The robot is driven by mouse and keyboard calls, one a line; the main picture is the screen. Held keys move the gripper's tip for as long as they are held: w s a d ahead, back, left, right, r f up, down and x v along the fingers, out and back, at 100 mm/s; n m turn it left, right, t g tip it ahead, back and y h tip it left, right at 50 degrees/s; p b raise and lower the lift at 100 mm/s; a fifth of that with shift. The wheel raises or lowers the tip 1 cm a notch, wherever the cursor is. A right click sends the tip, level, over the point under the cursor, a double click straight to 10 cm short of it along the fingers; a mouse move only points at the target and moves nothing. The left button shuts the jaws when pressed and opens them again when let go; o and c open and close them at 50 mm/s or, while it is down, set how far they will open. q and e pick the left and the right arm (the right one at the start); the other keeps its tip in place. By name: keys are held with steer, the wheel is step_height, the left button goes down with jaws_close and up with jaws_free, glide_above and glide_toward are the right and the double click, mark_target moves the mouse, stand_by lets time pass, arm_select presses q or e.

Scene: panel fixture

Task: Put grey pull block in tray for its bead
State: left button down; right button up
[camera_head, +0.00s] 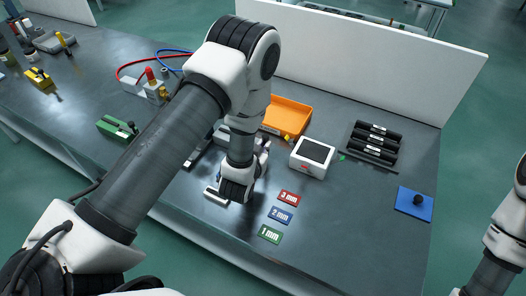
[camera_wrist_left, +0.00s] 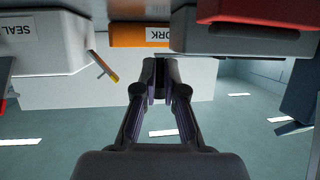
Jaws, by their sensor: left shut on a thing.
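My left gripper (camera_head: 232,196) is low over the front of the bench, left of the bead cards. In the left wrist view its fingers (camera_wrist_left: 160,82) are drawn together on a small thing, mostly hidden between the tips; I cannot make out its shape. A pale grey bar (camera_head: 213,195) shows beside the gripper in the head view; I cannot tell if the fingers touch it. The cards are red "3 mm" (camera_head: 289,198), blue "2 mm" (camera_head: 281,215) and green "1 mm" (camera_head: 270,235). An orange tray (camera_head: 290,113) stands behind; its wall shows in the wrist view (camera_wrist_left: 126,36). My right gripper is out of view.
A white box with a dark top (camera_head: 312,157) stands right of my left arm. A dark rack of black cylinders (camera_head: 372,144) and a blue plate with a knob (camera_head: 414,204) are further right. A green block (camera_head: 116,128) lies left. A white panel (camera_head: 370,55) closes the back.

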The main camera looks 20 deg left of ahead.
arm_select(q)
steer(key=shift+w, duration=0.1)
steer(key=c, duration=1.3)
jaws_free()
steer(key=shift+o, duration=0.2)
